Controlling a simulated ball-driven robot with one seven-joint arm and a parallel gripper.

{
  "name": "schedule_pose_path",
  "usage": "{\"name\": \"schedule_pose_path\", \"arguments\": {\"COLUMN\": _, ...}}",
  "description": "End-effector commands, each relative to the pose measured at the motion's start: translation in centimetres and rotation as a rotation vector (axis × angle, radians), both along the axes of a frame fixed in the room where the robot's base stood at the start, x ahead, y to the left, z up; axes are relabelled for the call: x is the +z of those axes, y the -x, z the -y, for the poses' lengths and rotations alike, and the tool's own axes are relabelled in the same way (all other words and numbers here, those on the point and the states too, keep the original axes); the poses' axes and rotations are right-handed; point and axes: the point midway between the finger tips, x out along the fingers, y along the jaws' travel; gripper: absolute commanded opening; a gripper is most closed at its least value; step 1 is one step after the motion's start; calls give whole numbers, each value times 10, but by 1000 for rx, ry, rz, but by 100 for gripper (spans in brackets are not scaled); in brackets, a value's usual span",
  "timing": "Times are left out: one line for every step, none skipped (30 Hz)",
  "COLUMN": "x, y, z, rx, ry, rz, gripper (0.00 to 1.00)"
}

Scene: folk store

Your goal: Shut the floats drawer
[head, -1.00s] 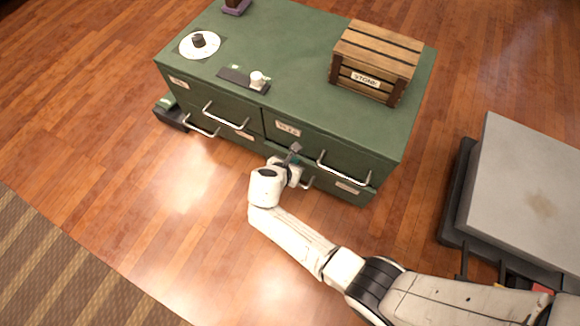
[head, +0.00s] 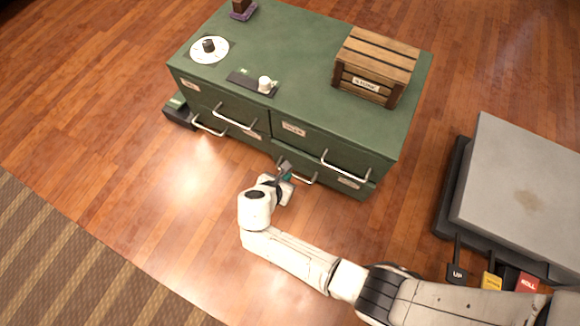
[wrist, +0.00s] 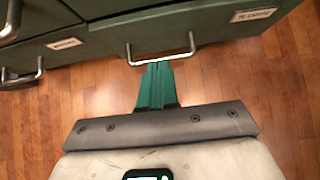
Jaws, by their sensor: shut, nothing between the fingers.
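The green cabinet (head: 310,42) has four drawer fronts with metal bar handles and small labels. I cannot read which label says floats, and cannot tell how far any drawer stands out. My gripper (head: 286,172) is shut and empty, low at the front beside the lower right drawer's handle (head: 303,180). In the wrist view, the shut teal fingers (wrist: 157,72) point at the middle of that handle (wrist: 163,60), at or just below its bar; contact is unclear. The lower right drawer's label (head: 347,183) lies right of the handle.
A wooden crate (head: 376,62), a white dial (head: 209,50) and a white knob (head: 265,84) are on the cabinet top. A dark low tray (head: 179,115) lies by its left end. A grey platform (head: 525,195) stands right. Open floor lies in front.

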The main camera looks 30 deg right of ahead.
Motion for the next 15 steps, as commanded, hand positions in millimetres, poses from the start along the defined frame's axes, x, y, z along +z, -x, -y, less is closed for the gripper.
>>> {"name": "schedule_pose_path", "arguments": {"x": 10, "y": 3, "z": -5, "rx": 2, "ry": 0, "rz": 1, "gripper": 0}}
{"name": "schedule_pose_path", "arguments": {"x": 12, "y": 5, "z": -8, "rx": 2, "ry": 0, "rz": 1, "gripper": 0}}
{"name": "schedule_pose_path", "arguments": {"x": 15, "y": 7, "z": -10, "rx": 2, "ry": 0, "rz": 1, "gripper": 0}}
{"name": "schedule_pose_path", "arguments": {"x": 16, "y": 8, "z": -12, "rx": 1, "ry": -1, "rz": 1, "gripper": 0}}
{"name": "schedule_pose_path", "arguments": {"x": 17, "y": 9, "z": -13, "rx": 1, "ry": 0, "rz": 1, "gripper": 0}}
{"name": "schedule_pose_path", "arguments": {"x": 19, "y": 10, "z": -14, "rx": 0, "ry": 1, "rz": 1, "gripper": 0}}
{"name": "schedule_pose_path", "arguments": {"x": 19, "y": 11, "z": -14, "rx": 0, "ry": 1, "rz": 1, "gripper": 0}}
{"name": "schedule_pose_path", "arguments": {"x": 18, "y": 13, "z": -14, "rx": -1, "ry": 2, "rz": 1, "gripper": 0}}
{"name": "schedule_pose_path", "arguments": {"x": 17, "y": 17, "z": -11, "rx": -1, "ry": 5, "rz": 1, "gripper": 0}}
{"name": "schedule_pose_path", "arguments": {"x": 15, "y": 20, "z": -7, "rx": -2, "ry": 7, "rz": 4, "gripper": 0}}
{"name": "schedule_pose_path", "arguments": {"x": 13, "y": 25, "z": -3, "rx": -3, "ry": 11, "rz": 5, "gripper": 0}}
{"name": "schedule_pose_path", "arguments": {"x": 11, "y": 32, "z": 3, "rx": -3, "ry": 15, "rz": 8, "gripper": 0}}
{"name": "schedule_pose_path", "arguments": {"x": 10, "y": 38, "z": 7, "rx": -3, "ry": 20, "rz": 11, "gripper": 0}}
{"name": "schedule_pose_path", "arguments": {"x": 10, "y": 44, "z": 11, "rx": -3, "ry": 23, "rz": 13, "gripper": 0}}
{"name": "schedule_pose_path", "arguments": {"x": 11, "y": 51, "z": 15, "rx": -3, "ry": 25, "rz": 15, "gripper": 0}}
